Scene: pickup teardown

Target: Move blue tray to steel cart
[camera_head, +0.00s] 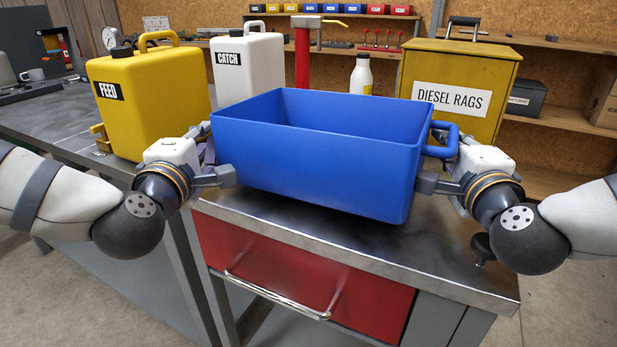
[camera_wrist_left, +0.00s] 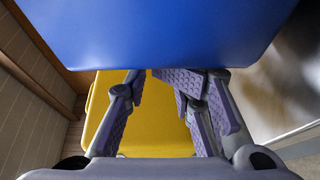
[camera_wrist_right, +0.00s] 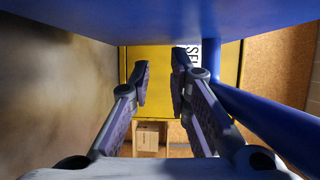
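The blue tray (camera_head: 310,155) is upright over the front part of the steel cart's (camera_head: 350,238) metal top. I cannot tell whether its base touches the top. My left gripper (camera_head: 222,176) is at the tray's left end. In the left wrist view its fingers (camera_wrist_left: 162,88) are apart, with nothing between them, just below the blue wall (camera_wrist_left: 160,30). My right gripper (camera_head: 428,183) is at the right end, below the blue handle (camera_head: 446,140). In the right wrist view its fingers (camera_wrist_right: 161,75) are apart and empty, with the handle (camera_wrist_right: 265,118) beside them. The left handle is hidden.
A yellow FEED can (camera_head: 150,95) and a white CATCH can (camera_head: 247,70) stand behind to the left. A white bottle (camera_head: 361,76) and a yellow DIESEL RAGS bin (camera_head: 458,85) stand behind to the right. Bare cart top shows along the front edge.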

